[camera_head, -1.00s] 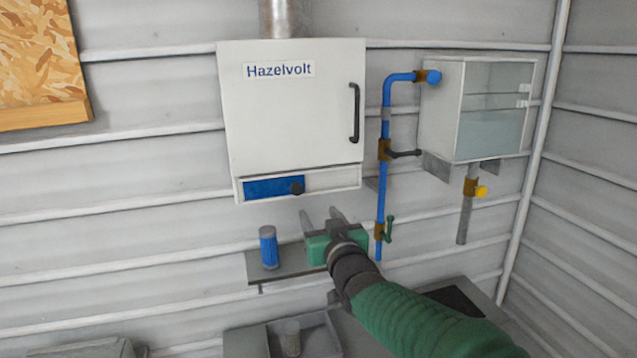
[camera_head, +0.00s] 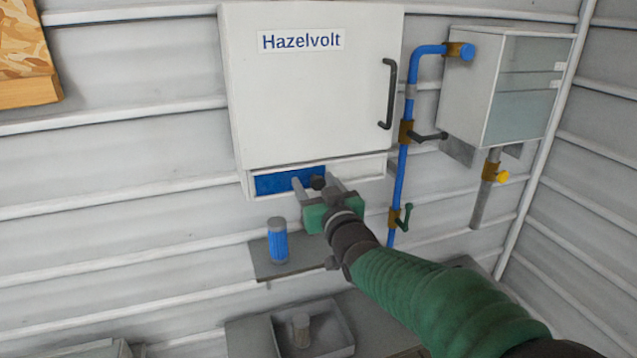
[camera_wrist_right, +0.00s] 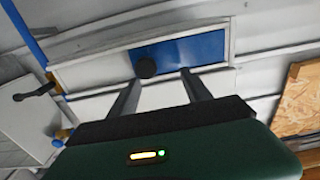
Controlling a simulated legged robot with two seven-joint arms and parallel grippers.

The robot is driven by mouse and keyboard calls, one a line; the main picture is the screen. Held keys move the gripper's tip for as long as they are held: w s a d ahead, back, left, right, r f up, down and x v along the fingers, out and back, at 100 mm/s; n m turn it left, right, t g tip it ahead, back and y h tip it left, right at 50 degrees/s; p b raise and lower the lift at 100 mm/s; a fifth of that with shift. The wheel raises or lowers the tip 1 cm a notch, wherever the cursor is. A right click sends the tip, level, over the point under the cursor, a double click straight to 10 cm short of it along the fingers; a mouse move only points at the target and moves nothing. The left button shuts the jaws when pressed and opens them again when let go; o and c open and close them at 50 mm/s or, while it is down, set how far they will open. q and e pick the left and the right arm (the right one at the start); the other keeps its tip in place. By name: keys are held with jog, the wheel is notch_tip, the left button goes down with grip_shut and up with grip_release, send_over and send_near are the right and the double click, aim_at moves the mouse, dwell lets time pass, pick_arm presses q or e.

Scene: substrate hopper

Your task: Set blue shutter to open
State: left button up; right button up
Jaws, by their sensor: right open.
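The blue shutter (camera_head: 278,182) is a flat blue panel in the slot along the bottom of the white Hazelvolt cabinet (camera_head: 310,100). It fills the slot's left part in the head view, with a dark round knob (camera_head: 318,182) at its right end. In the right wrist view the blue shutter (camera_wrist_right: 190,50) and the knob (camera_wrist_right: 146,68) show just beyond my fingers. My right gripper (camera_head: 322,184) is open, its two fingers pointing at the slot on either side of the knob in the head view. I cannot tell whether they touch it. My left gripper is out of view.
A blue cylinder (camera_head: 277,240) stands on a small shelf (camera_head: 300,262) below the cabinet. A blue pipe (camera_head: 400,165) with valve handles runs right of the cabinet. A glass-fronted box (camera_head: 515,95) hangs farther right. A grey tray (camera_head: 340,325) holds a small cylinder below.

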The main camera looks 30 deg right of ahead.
aim_at(321, 183)
jog(key=shift+o, duration=1.2)
jog(key=shift+w+a+f, duration=0.3)
jog(key=shift+w+a, duration=0.25)
jog(key=shift+a, duration=0.1)
jog(key=shift+w+a+f, duration=0.1)
jog(key=shift+w+f, duration=0.05)
jog(key=shift+w, duration=0.05)
jog(key=shift+c, duration=1.2)
jog(key=d, duration=0.4)
jog(key=d+f, duration=0.1)
jog(key=shift+s+d+f, duration=0.1)
jog(key=shift+s+d, duration=0.25)
jog(key=shift+d, duration=0.05)
jog(key=c, duration=1)
grip_shut()
jog(key=a, duration=0.2)
jog(key=w+a, duration=0.1)
jog(key=shift+a+r, duration=0.1)
jog(key=shift+r, duration=0.15)
jog(key=shift+s+d, duration=0.25)
jog(key=shift+d, duration=0.55)
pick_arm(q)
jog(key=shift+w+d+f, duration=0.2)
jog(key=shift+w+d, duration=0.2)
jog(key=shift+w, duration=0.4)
pick_arm(e)
jog(key=shift+w+a+r, duration=0.1)
jog(key=shift+a+r, duration=0.1)
jog(key=shift+a, duration=0.1)
